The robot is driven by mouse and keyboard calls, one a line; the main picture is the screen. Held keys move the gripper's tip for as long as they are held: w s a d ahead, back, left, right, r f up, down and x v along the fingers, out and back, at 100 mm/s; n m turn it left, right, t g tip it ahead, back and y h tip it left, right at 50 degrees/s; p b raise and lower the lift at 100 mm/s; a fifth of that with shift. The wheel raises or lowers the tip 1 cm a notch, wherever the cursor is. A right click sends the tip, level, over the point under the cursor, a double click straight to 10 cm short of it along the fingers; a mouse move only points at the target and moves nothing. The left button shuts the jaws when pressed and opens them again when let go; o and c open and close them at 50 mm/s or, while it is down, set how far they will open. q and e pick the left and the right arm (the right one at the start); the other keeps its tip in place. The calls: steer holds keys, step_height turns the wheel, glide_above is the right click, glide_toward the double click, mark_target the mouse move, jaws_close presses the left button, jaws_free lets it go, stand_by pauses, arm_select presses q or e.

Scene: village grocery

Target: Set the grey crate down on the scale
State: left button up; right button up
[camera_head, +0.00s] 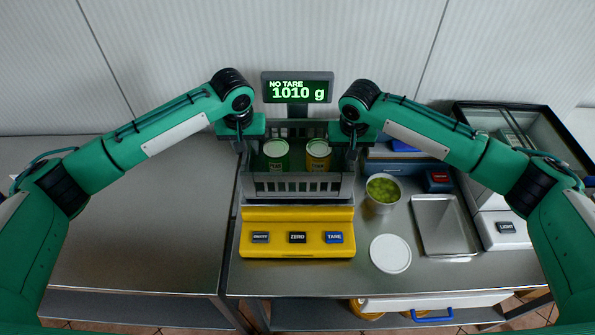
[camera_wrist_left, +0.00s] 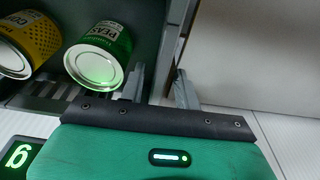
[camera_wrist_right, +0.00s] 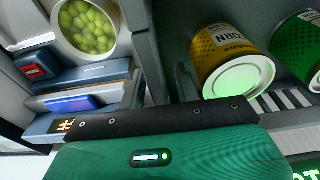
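The grey crate (camera_head: 297,187) stands upright over the scale (camera_head: 297,217), behind its yellow front panel, and appears to rest on it. The display (camera_head: 297,88) reads NO TARE, 1010 g. The crate holds a green peas can (camera_head: 276,153) and a yellow corn can (camera_head: 318,155). My left gripper (camera_head: 240,145) is at the crate's left side wall; its fingers (camera_wrist_left: 160,85) stand apart on either side of that wall. My right gripper (camera_head: 353,145) is at the right side wall; its fingers (camera_wrist_right: 160,85) also look spread around it. The scale's platform is hidden under the crate.
Right of the scale are a tub of green olives (camera_head: 383,191), a white lid (camera_head: 390,253), a metal tray (camera_head: 440,225) and a blue-grey device (camera_head: 405,165). A glass case (camera_head: 510,125) stands at far right. The left counter (camera_head: 140,225) is bare.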

arm_select(q)
steer(key=r, duration=0.4)
steer(key=s+r, duration=0.1)
steer(key=r, duration=0.2)
steer(key=shift+r, duration=0.2)
arm_select(e)
steer(key=shift+r, duration=0.1)
steer(key=r, duration=0.4)
steer(key=s+r, duration=0.1)
steer(key=r, duration=0.6)
steer(key=shift+s+r, duration=0.3)
steer(key=shift+s, duration=0.1)
arm_select(q)
steer(key=shift+s, duration=0.15)
arm_select(e)
steer(key=shift+f, duration=0.1)
